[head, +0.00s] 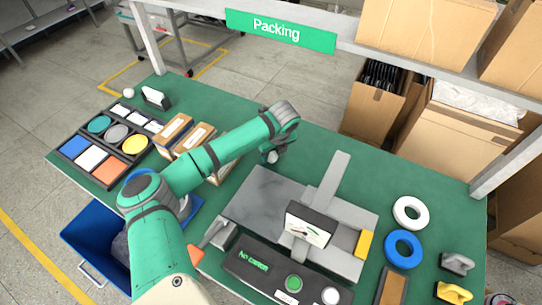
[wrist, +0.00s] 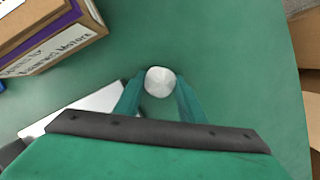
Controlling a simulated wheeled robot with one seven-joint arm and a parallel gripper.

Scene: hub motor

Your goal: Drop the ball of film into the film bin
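The ball of film (wrist: 159,81) is a small pale, crinkled ball. My gripper (wrist: 160,88) has a fingertip close against each side of it and looks shut on it. In the head view the ball (head: 273,157) shows just under my gripper (head: 274,150), over the green bench behind the grey plate. I cannot tell whether it touches the bench. A blue bin (head: 80,240) with crumpled clear film inside stands on the floor at the lower left, partly hidden by my arm. No label shows on it.
Cardboard boxes (head: 187,138) stand left of my gripper, beside a black tray (head: 75,133) of coloured discs and squares. A grey fixture (head: 325,190) is at the right. An open carton (head: 455,140) with pale film stands behind the bench (head: 330,135). Another white ball (head: 128,93) lies back left.

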